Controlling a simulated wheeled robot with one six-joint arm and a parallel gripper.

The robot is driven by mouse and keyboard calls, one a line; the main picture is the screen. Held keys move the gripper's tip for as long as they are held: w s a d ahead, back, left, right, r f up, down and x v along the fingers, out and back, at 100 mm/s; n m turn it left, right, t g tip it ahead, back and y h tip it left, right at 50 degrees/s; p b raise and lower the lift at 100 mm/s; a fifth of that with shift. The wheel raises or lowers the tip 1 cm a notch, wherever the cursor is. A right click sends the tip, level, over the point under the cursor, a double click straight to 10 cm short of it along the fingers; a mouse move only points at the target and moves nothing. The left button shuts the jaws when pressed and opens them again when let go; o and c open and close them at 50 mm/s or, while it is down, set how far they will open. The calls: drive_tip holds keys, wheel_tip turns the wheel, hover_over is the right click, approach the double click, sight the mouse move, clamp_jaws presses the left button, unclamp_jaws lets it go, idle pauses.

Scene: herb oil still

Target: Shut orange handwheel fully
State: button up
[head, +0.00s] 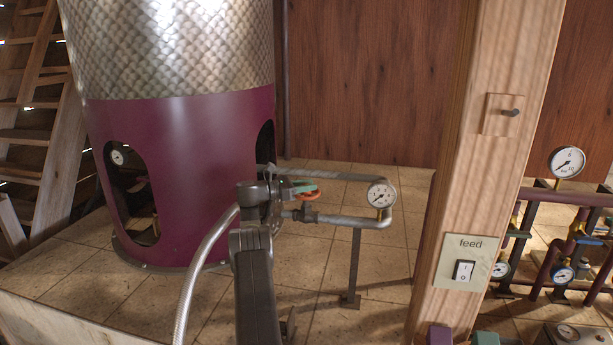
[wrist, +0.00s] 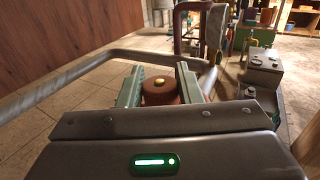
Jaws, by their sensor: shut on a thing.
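The orange handwheel (head: 311,194) sits on a grey pipe to the right of the purple-skirted still in the head view, partly hidden by my gripper (head: 302,187). In the wrist view, the handwheel (wrist: 161,95) shows as a reddish-brown round body with a small brass-coloured centre. It lies between the two pale green fingers of my gripper (wrist: 160,84), which is shut on it from both sides. The lower part of the wheel is hidden behind the gripper body. How far the valve is turned cannot be told.
A pressure gauge (head: 381,194) stands on the pipe bend right of the wheel. The pipe loop (wrist: 75,76) runs close beside my gripper. A wooden post (head: 492,150) with a feed switch (head: 464,270) rises at right.

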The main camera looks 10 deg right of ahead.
drive_tip(key=shift+r+g+p, duration=0.15)
drive_tip(key=shift+g+p, duration=0.15)
drive_tip(key=shift+p, duration=0.3)
drive_tip(key=o, duration=1)
drive_tip(key=shift+c, duration=0.2)
drive_tip(key=a, duration=0.4)
drive_tip(key=s+a+p, duration=0.1)
drive_tip(key=a, duration=0.4)
drive_tip(key=a+p, duration=0.1)
drive_tip(key=a, duration=0.3)
drive_tip(key=shift+s+a, duration=0.15)
drive_tip(key=shift+a, duration=0.2)
